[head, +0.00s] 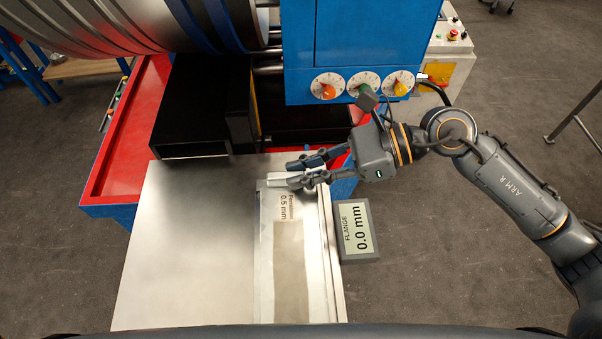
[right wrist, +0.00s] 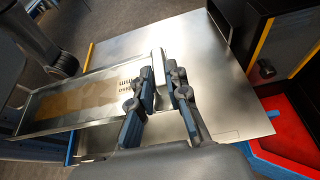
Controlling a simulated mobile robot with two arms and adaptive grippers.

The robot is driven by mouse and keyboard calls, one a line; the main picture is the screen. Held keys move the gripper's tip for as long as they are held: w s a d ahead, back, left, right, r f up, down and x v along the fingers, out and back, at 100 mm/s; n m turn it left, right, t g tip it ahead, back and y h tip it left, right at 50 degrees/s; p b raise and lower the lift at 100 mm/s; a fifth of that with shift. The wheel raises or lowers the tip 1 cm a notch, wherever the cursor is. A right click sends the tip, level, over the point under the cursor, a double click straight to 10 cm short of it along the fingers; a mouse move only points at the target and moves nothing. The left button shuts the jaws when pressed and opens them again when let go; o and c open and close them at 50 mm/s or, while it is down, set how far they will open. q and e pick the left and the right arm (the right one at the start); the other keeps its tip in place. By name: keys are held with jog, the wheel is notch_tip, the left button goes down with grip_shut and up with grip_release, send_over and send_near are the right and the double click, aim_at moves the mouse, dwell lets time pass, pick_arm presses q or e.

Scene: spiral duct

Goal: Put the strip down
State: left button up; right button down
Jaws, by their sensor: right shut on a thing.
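The strip (head: 292,270) is a long flat piece with a tan section and print reading "0.5 mm". It lies lengthwise along the right side of the steel table, in or over a shallow metal channel, and it also shows in the right wrist view (right wrist: 70,102). My right gripper (head: 291,174) reaches in from the right at the strip's far end. It is shut on a pale end block there, which sits between the fingers in the right wrist view (right wrist: 159,66). Any small gap beneath the strip cannot be told. My left gripper is not in view.
The steel table (head: 190,240) is bare on its left. A display (head: 357,230) reading "FLANGE 0.0 mm" stands right of the channel. Beyond are a black box (head: 200,105), a red tray (head: 125,150) and a blue machine (head: 370,45) with dials.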

jog(key=w+f+b, duration=0.1)
jog(key=w+f, duration=0.1)
jog(key=w, duration=0.1)
jog(key=w+f+b, duration=0.2)
jog(key=w+f, duration=0.1)
jog(key=shift+w+a+f, duration=0.1)
jog(key=shift+f, duration=0.25)
jog(key=shift+w+f, duration=0.5)
jog(key=shift+f, duration=0.05)
jog(key=f, duration=0.2)
jog(key=f+b, duration=0.1)
jog(key=shift+w+f, duration=0.2)
jog(key=shift+w, duration=0.05)
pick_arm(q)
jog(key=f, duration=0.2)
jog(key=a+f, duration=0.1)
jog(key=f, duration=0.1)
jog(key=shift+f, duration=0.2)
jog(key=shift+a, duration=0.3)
pick_arm(e)
jog(key=c, duration=1.3)
grip_release()
